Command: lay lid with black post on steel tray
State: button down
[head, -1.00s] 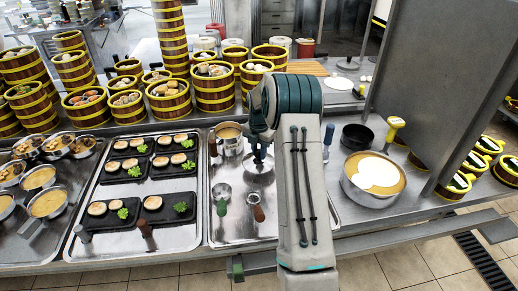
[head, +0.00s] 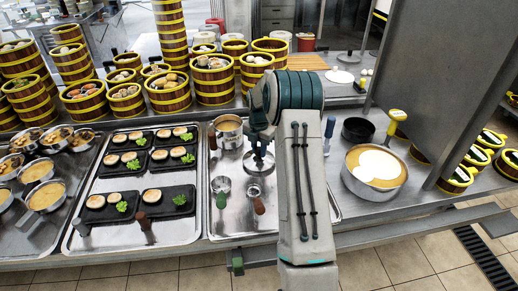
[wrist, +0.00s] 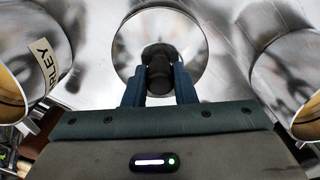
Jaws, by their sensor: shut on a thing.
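The lid (wrist: 160,30) is a round, shiny steel disc with a black post (wrist: 158,72) at its middle. My gripper (wrist: 159,85) is shut on the post, with one blue finger on each side. In the head view the lid (head: 262,168) shows partly below my gripper (head: 258,157), over the steel tray (head: 235,224). My arm covers part of the tray's right side. I cannot tell whether the lid touches the tray or hangs just above it.
A steel pot (head: 228,134) stands at the tray's back left. Small cups with a green handle (head: 221,200) and a brown handle (head: 259,206) lie in front of the lid. A tray with black plates (head: 75,240) is left; a large pan (head: 350,183) is right.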

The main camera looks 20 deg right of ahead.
jog(key=shift+f, duration=0.25)
jog(key=c, duration=1.1)
grip_release()
notch_tip(320, 180, up, 14)
jog(key=b, duration=0.1)
jog(key=shift+f, duration=0.1)
